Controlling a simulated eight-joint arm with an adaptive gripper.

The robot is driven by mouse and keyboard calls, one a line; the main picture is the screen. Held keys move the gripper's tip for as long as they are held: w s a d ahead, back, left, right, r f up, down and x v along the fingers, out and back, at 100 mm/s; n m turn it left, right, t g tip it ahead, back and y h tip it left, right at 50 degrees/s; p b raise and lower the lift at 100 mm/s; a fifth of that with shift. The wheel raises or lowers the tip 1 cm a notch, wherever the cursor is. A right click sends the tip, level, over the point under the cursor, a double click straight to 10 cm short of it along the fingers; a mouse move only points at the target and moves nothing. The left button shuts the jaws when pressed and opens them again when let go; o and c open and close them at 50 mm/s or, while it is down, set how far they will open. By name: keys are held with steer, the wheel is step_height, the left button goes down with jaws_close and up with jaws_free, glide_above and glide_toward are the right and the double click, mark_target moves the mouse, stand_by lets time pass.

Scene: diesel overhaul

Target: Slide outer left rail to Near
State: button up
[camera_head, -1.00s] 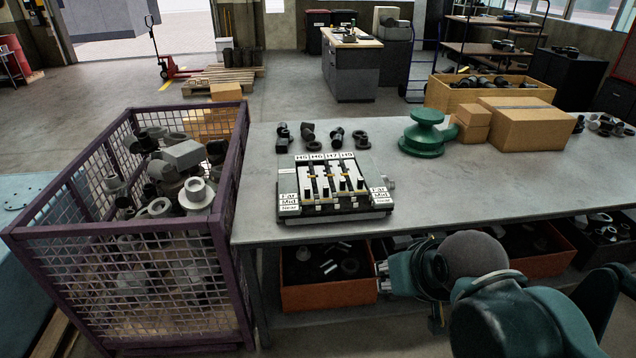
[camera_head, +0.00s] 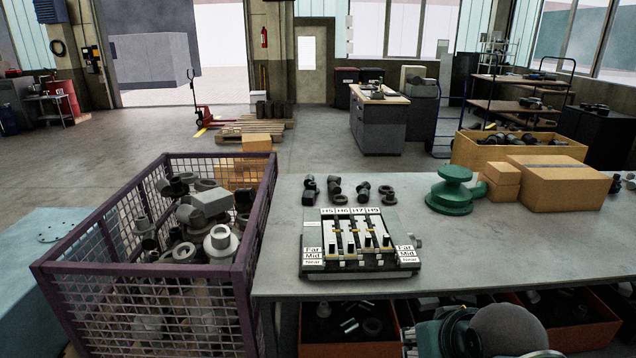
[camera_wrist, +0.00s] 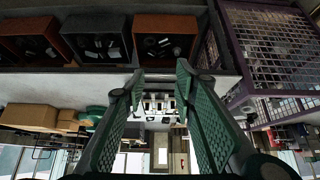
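The slider panel (camera_head: 361,262) lies flat on the grey bench, with tags H5, H6, H7 and H9 along its far side and Far, Mid and Near labels on both sides. Its outer left rail (camera_head: 329,232) is under H5. That rail's dark knob (camera_head: 333,248) stands toward the front, slightly nearer than the others; its exact stop is hard to tell. In the wrist view the panel (camera_wrist: 157,103) appears upside down, some distance beyond the fingers. My gripper (camera_wrist: 159,72) is open and empty. In the head view it is low, in front of the bench, partly cut off.
A purple mesh crate (camera_head: 150,262) of metal parts stands left of the bench (camera_head: 455,245). Small dark fittings (camera_head: 362,190) lie behind the panel. A green flanged part (camera_head: 453,192) and cardboard boxes (camera_head: 556,183) stand to the right. Bins (camera_head: 348,346) sit under the bench.

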steer(key=shift+r, duration=0.1)
steer(key=w+a+r+g+p, duration=0.25)
steer(key=w+r, duration=0.45)
steer(key=w, duration=0.5)
steer(key=g+p, duration=0.5)
steer(key=p, duration=0.2)
glide_above(332, 242)
step_height(332, 242, down, 13)
steer(key=shift+s+d+f, duration=0.1)
steer(key=shift+d+f, duration=0.05)
steer(key=shift+w+f, duration=0.2)
steer(key=shift+f, duration=0.15)
steer(key=shift+f, duration=0.15)
